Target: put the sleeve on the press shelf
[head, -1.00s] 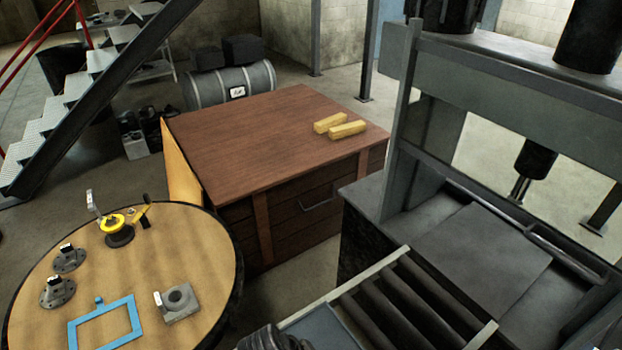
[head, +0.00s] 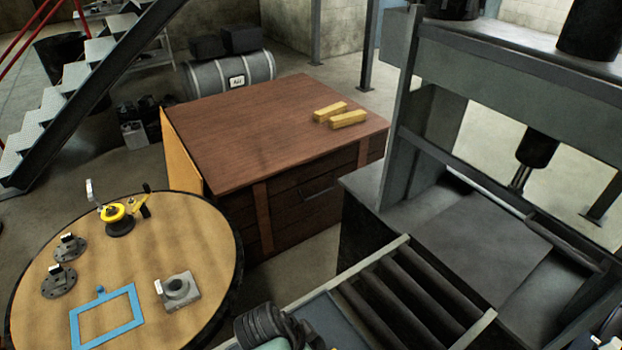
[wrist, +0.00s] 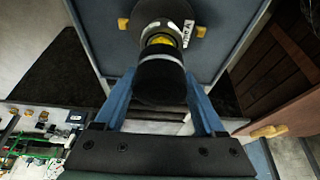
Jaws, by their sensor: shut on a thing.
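In the wrist view my gripper (wrist: 160,98) is shut on a dark round cylinder, which I take as the sleeve (wrist: 160,78). It lies between the two blue fingers, with a yellow band and a white lettered tag behind its dark end. In the head view the press (head: 405,130) stands at the right with a flat grey bed (head: 480,240). I cannot tell which of these is the press shelf. A dark ribbed part of my arm shows at the bottom edge; the gripper and sleeve are not clearly seen there.
A round table (head: 150,240) at the left holds flanged parts, a blue frame (head: 105,317) and a grey block with a round hole (head: 178,289). A wooden cabinet (head: 260,130) with two yellow bars stands in the middle. Press uprights and a crossbeam border the bed.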

